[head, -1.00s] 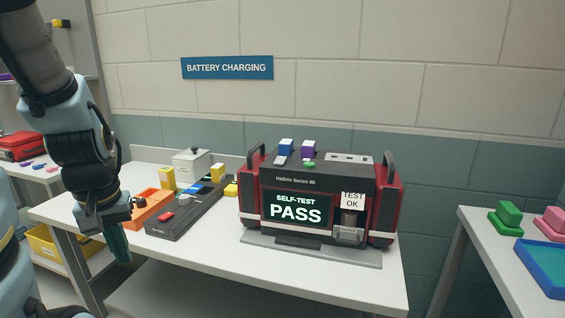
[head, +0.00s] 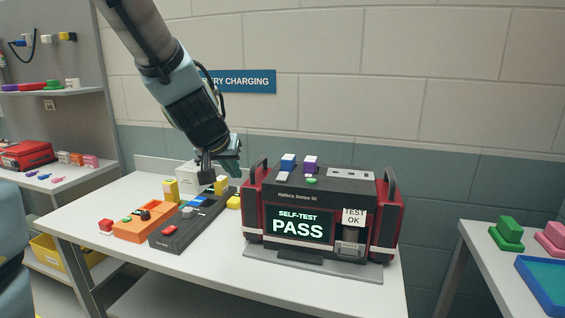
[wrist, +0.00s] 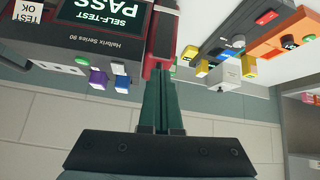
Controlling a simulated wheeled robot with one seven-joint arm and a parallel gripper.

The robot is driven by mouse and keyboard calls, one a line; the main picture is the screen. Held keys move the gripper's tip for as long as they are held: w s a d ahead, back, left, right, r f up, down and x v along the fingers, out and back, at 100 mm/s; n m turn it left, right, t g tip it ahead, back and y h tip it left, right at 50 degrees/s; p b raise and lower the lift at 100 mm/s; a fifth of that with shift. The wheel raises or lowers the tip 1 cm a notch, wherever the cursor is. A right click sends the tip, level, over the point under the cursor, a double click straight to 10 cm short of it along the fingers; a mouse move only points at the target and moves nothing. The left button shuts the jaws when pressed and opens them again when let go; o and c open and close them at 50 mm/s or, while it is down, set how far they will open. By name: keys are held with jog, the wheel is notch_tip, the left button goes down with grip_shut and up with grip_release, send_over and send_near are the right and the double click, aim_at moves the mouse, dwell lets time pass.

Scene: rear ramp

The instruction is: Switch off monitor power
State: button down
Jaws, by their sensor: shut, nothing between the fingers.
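The monitor (head: 300,198), a black and red unit with carry handles, stands on the white table. Its lit screen (head: 299,226) reads "SELF-TEST PASS", and a white "TEST OK" tag (head: 354,216) hangs at the right of its front. Blue (head: 288,161), purple (head: 310,162), white and green pieces sit on its top. My gripper (head: 235,160) is shut and empty, above and left of the monitor in the head view. The wrist view is upside down; there the green fingers (wrist: 160,85) overlap the monitor's red side (wrist: 163,28). I cannot tell which control is the power switch.
Left of the monitor lie a black strip (head: 176,236) with coloured controls, an orange box (head: 134,230) and a grey box (head: 186,179). Another table (head: 488,259) stands at the right across a gap. A wall is behind.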

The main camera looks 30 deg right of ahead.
jog(key=s+d+r+m+t+h, duration=0.1)
jog(key=d+r, duration=0.5)
jog(key=d, duration=0.3)
jog(key=shift+s+r+m+h+p, duration=0.35)
jog(key=shift+s+m+h, duration=0.05)
jog(key=b, duration=0.4)
send_over(283, 178)
notch_tip(283, 178, down, 7)
jog(key=shift+a+r, duration=0.1)
jog(key=shift+r, duration=0.05)
notch_tip(283, 178, down, 2)
jog(key=shift+w+f+b, duration=0.15)
jog(key=shift+f+b, duration=0.05)
jog(key=shift+b, duration=0.2)
jog(key=shift+f, duration=0.55)
